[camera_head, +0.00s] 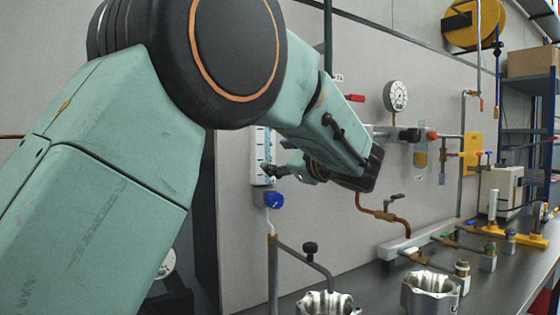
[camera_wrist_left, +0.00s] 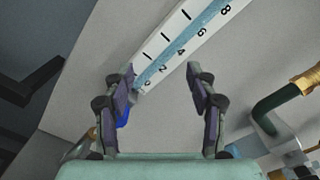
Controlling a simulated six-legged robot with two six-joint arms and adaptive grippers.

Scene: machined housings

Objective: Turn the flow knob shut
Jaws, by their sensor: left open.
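The blue flow knob (camera_head: 274,200) sits at the foot of a white flowmeter with a numbered scale (camera_head: 262,158) on the grey panel. In the left wrist view the knob (camera_wrist_left: 123,117) shows only in part, behind the left-hand finger; the scale (camera_wrist_left: 185,42) runs slanting up to the right beyond the fingertips. My left gripper (camera_head: 298,146) is open and empty, above and to the right of the knob in the head view. Its two fingers (camera_wrist_left: 161,70) stand wide apart in the wrist view. I cannot tell whether a finger touches the knob. My right gripper is not in view.
A pipe with a black knob (camera_head: 310,248) runs below the flowmeter. A pressure gauge (camera_head: 397,96) and copper pipe (camera_head: 398,220) are on the panel to the right. Machined housings (camera_head: 430,292) stand on the dark bench (camera_head: 490,285). My left arm hides much of the left side.

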